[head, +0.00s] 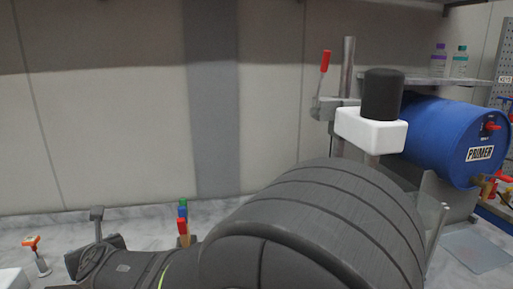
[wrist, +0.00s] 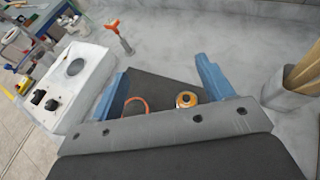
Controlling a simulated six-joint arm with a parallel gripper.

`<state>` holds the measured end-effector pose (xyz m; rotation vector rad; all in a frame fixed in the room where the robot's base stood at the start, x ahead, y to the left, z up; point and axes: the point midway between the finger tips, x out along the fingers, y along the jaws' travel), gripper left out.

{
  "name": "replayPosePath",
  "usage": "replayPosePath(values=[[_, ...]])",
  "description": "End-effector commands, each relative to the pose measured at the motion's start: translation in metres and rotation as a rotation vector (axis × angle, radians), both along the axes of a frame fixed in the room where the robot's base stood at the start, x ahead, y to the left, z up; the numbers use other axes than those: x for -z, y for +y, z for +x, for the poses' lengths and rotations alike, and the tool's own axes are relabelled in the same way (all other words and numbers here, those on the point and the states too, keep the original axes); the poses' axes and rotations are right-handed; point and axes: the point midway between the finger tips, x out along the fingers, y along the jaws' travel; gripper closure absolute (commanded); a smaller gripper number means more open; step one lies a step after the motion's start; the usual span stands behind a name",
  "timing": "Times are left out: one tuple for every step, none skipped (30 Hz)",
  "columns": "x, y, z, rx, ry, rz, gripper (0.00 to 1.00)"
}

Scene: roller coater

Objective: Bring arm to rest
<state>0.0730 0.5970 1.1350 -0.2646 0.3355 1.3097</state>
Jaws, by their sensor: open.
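My gripper (wrist: 163,85) shows in the wrist view as two blue fingers spread well apart. It is open. A dark grey flat surface shows between the fingers, with an orange ring (wrist: 136,104) and a small round orange and gold part (wrist: 186,99) near the gripper's base. I cannot tell whether these touch the gripper; nothing is clamped between the fingertips. In the head view my dark arm fills the lower middle and right, and the fingers cannot be made out.
An orange-handled tool (head: 36,255) stands at the lower left; a similar one (wrist: 119,37) shows in the wrist view. A white box (wrist: 88,75) with black knobs is at left there. A blue PRIMER drum (head: 440,125) lies at right. Bottles (head: 459,62) stand on a shelf.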

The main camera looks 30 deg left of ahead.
Motion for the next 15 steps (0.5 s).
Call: replayPosePath(values=[[0.0,-0.003,0.002,-0.005,-0.001,0.001,0.27],[0.0,-0.004,0.002,-0.008,0.0,0.001,0.27],[0.001,-0.006,0.004,-0.012,-0.001,0.001,0.27],[0.001,-0.008,0.004,-0.016,-0.001,0.001,0.27],[0.001,-0.009,0.005,-0.017,0.0,0.0,0.27],[0.002,-0.011,0.006,-0.022,-0.001,0.0,0.27],[0.002,-0.012,0.006,-0.024,-0.001,0.001,0.27],[0.002,-0.013,0.007,-0.027,-0.001,0.001,0.27],[0.002,-0.015,0.007,-0.03,0.0,0.001,0.27],[0.003,-0.016,0.008,-0.033,-0.001,0.001,0.27],[0.003,-0.018,0.008,-0.035,-0.001,0.0,0.27],[0.004,-0.02,0.009,-0.037,0.0,-0.001,0.27],[0.004,-0.021,0.01,-0.039,-0.001,0.0,0.27],[0.004,-0.022,0.01,-0.04,0.0,0.0,0.27],[0.005,-0.023,0.011,-0.042,0.0,0.001,0.27]])
